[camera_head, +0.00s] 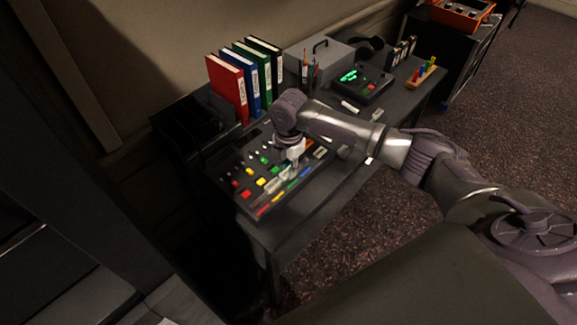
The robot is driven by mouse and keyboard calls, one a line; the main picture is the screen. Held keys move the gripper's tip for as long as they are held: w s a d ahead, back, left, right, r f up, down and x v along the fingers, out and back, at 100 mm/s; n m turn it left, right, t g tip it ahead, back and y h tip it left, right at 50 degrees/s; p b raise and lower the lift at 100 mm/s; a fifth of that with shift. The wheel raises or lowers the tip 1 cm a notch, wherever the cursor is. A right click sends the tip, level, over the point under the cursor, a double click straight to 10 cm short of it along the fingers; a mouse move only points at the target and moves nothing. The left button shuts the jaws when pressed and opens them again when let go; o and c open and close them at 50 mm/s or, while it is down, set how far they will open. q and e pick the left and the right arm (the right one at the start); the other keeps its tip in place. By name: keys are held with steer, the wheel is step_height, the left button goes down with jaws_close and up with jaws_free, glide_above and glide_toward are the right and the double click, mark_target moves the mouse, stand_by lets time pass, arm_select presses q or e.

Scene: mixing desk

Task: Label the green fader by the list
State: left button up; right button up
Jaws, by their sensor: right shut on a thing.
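The mixing desk (228,160) lies on the dark table, with rows of red, yellow and green caps and a strip of coloured pieces along its front edge. A green cap (275,169) sits near its middle, with other green caps close by; I cannot tell which is the green fader. My right gripper (294,159) reaches down over the right part of the desk, just right of the green caps. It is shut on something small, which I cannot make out. The pale shape there may be part of the gripper. I cannot pick out a readable list. My left gripper is not in view.
Red (228,86), blue, green and black binders stand at the back. A grey box (318,62), a pen holder (307,74) and a device with a green display (357,83) stand behind my arm. A white marker-like piece (350,107) lies on the table.

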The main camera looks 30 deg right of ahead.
steer(key=o, duration=0.9)
